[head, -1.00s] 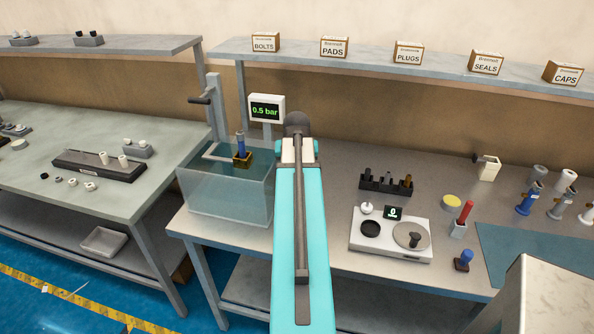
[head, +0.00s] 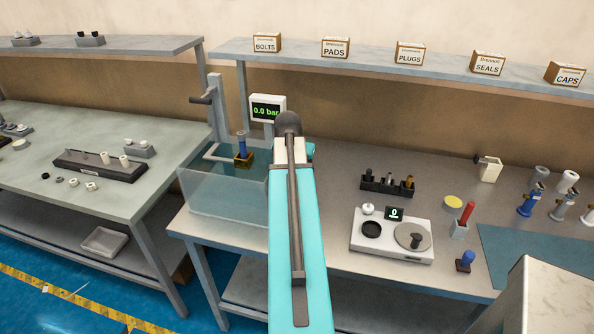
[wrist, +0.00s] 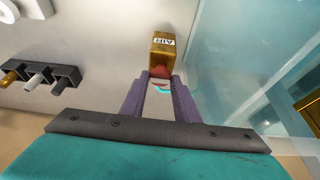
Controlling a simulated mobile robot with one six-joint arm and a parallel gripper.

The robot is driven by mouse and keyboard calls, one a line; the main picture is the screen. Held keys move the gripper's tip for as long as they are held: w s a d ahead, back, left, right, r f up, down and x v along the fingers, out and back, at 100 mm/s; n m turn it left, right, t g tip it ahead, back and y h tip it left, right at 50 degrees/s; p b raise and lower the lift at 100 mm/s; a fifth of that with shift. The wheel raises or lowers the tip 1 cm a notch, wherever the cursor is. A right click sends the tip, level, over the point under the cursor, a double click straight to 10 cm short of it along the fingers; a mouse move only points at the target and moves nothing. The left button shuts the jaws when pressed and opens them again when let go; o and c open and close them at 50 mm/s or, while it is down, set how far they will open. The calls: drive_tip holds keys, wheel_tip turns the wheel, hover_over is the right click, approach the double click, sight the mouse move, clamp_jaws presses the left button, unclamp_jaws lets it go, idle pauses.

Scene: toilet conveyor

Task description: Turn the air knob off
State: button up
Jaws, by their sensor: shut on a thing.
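The air valve is a brass-coloured box with an AIR label (wrist: 162,43) at the top middle of the wrist view. Its red knob (wrist: 160,72) sits on the near face. My gripper (wrist: 160,78) has its two purple fingers closed around the red knob. The pressure display (head: 266,112) reads 0.0 bar in the head view. There, my arm hides the valve, the knob and the gripper.
The clear water tank (head: 222,198) stands left of my arm and close to the right of the gripper in the wrist view. A black rack (head: 372,184) and white scale (head: 391,248) are on the bench right of my arm.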

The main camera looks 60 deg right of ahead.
drive_tip(key=o, duration=1)
drive_tip(key=shift+r, duration=0.15)
drive_tip(key=b+v, duration=0.2)
drive_tip(key=v, duration=1.1)
drive_tip(key=shift+a+r+b, duration=0.15)
drive_tip(key=shift+r+b, duration=0.05)
drive_tip(key=shift+b, duration=0.2)
drive_tip(key=shift+s, duration=0.1)
